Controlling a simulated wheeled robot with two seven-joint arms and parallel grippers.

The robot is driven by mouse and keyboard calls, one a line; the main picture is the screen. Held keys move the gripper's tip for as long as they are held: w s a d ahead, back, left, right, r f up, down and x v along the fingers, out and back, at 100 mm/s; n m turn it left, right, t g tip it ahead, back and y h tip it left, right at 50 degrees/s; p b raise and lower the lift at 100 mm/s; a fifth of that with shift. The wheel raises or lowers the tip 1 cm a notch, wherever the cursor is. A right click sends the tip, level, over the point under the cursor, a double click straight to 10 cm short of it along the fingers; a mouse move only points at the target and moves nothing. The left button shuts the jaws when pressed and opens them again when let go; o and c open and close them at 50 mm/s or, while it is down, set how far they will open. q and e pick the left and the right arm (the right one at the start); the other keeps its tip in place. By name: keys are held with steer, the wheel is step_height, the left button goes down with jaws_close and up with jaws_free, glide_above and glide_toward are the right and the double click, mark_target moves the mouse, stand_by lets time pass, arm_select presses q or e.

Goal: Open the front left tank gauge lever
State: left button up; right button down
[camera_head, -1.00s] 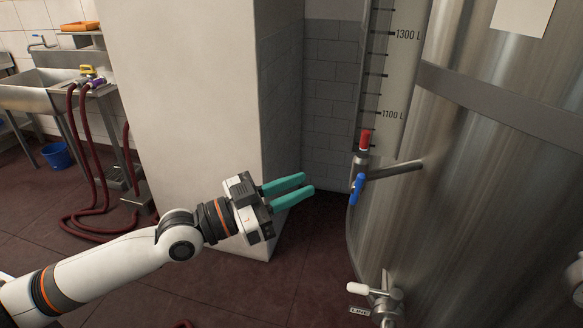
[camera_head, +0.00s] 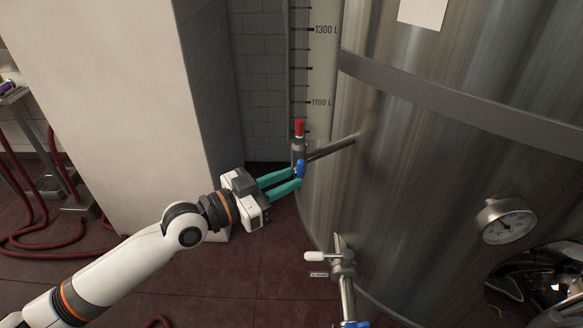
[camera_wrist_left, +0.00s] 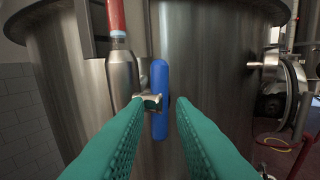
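The tank gauge (camera_head: 315,75) is a graduated strip on the left side of the steel tank (camera_head: 430,150). In the left wrist view the blue lever (camera_wrist_left: 159,98) stands upright, ahead of and between the two teal fingers. My left gripper (camera_head: 293,180) is open, with its fingertips at the lever in the head view. I cannot tell whether the fingers touch it. My right gripper is not in view.
A white-handled valve (camera_head: 316,257) sticks out low on the tank, with a pipe below it. A round dial (camera_head: 507,222) is on the tank's right side. A pale pillar (camera_head: 120,110) stands behind my left arm. Red hoses (camera_head: 45,190) lie at the left.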

arm_select(q)
steer(key=shift+x, duration=0.95)
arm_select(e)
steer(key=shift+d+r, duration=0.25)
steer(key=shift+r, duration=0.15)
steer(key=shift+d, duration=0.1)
arm_select(q)
jaws_close()
steer(key=h+b, duration=0.1)
steer(key=b, duration=0.2)
steer(key=shift+n+t+b, duration=0.4)
jaws_free()
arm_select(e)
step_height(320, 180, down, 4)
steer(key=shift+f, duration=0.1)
